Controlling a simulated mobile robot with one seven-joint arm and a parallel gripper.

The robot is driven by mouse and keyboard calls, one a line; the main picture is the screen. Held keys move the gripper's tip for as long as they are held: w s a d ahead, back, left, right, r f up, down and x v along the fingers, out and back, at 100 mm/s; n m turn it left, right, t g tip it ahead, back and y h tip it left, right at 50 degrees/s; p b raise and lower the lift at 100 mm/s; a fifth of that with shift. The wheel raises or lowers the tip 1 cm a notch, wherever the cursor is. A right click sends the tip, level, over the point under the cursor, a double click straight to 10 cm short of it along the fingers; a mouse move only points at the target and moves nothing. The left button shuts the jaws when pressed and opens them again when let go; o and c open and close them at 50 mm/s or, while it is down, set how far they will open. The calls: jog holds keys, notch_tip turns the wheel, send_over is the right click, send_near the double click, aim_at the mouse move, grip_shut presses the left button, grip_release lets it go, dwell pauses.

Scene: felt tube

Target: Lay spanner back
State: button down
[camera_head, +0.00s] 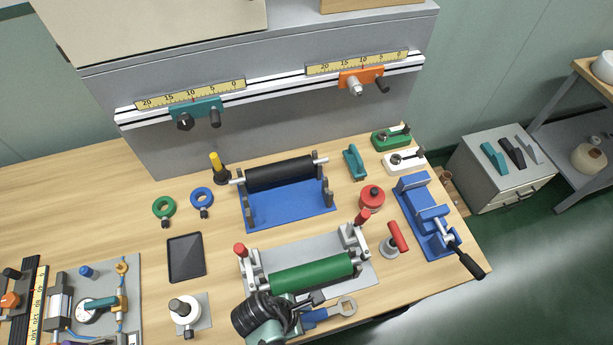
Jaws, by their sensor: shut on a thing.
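The spanner (338,309) has a blue handle and a grey ring-shaped head. It shows at the front of the bench, its head pointing right. My gripper (306,312) is shut on the spanner's left part, and my dark wrist hides that end. I cannot tell whether the spanner touches the bench or is held just above it. The green roller (312,272) on its grey stand lies right behind my gripper.
A blue cradle (290,216) with a black roller (281,173) stands behind. A blue vice (427,215) is at the right edge, near a red-handled tool (396,239). A dark tray (186,257) lies left. Bare wood (385,295) is free right of the spanner.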

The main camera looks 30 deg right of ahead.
jog(key=shift+f+b, duration=1.4)
jog(key=shift+f, duration=0.45)
jog(key=shift+f, duration=0.2)
jog(key=c, duration=0.5)
grip_release()
jog(key=shift+w+r, duration=0.1)
jog(key=shift+r, duration=0.05)
jog(key=shift+a+r, duration=0.1)
jog(key=shift+r, duration=0.15)
jog(key=v, duration=1.2)
jog(key=shift+s+a+b, duration=0.1)
jog(key=shift+s+b, duration=0.1)
jog(key=shift+b, duration=0.15)
